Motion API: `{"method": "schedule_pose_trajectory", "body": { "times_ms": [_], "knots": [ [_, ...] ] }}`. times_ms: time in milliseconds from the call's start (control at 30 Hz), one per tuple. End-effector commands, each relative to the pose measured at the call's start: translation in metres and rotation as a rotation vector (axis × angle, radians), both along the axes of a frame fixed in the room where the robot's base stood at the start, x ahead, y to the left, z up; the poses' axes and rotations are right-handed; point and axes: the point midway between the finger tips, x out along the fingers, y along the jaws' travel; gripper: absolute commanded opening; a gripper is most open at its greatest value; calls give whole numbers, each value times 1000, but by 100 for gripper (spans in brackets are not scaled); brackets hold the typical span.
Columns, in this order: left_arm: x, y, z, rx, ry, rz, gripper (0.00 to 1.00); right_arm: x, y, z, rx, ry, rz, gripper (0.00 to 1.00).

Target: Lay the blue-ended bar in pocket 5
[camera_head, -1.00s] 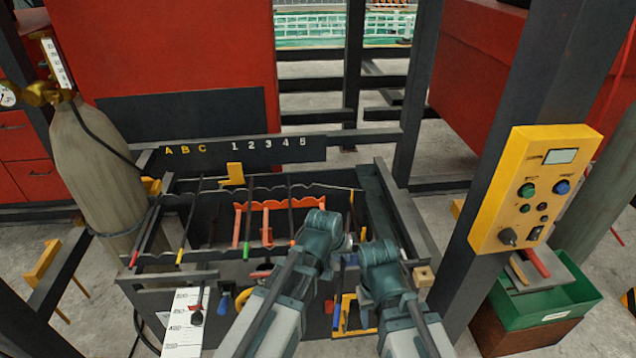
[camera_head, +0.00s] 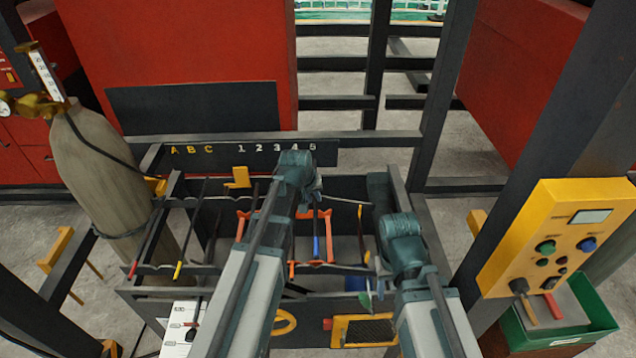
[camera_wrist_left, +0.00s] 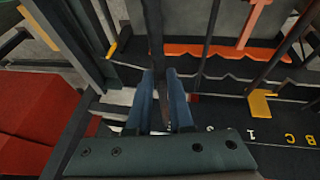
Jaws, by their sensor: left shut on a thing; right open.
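My left gripper (camera_head: 316,190) is shut on the dark shaft of the blue-ended bar (camera_head: 316,247), near the far side of the rack. In the head view the blue end points toward me. In the left wrist view the bar (camera_wrist_left: 154,35) runs between the fingers (camera_wrist_left: 163,100) and crosses over the notched rail (camera_wrist_left: 230,83); I cannot tell whether it touches a pocket. The number board (camera_head: 240,154) stands behind, with the 5 just above the left gripper. My right gripper (camera_head: 372,292) is open over the near right part of the rack, apart from the bar.
Red-ended (camera_head: 133,268), yellow-ended (camera_head: 178,270) and orange-ended (camera_head: 291,268) bars lie across the rack. A gas cylinder (camera_head: 100,180) stands at left. A post with a yellow control box (camera_head: 558,240) and a green tray (camera_head: 590,338) are at right. My left arm hides part of the rack.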

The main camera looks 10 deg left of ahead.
Motion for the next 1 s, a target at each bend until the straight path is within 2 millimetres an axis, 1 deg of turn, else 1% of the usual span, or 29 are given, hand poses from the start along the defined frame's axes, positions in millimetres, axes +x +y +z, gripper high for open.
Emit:
{"method": "schedule_pose_trajectory", "body": {
  "times_ms": [267,467,1000],
  "knots": [
    [1,3,0,0,-1,4,0,0,0,0,0,0,0,50],
    [1,3,-4,0,-1,4,0,0,0,-4,0,0,1,50],
    [1,2,-35,0,-1,4,0,0,0,-35,-2,0,7,50]
  ]
}}
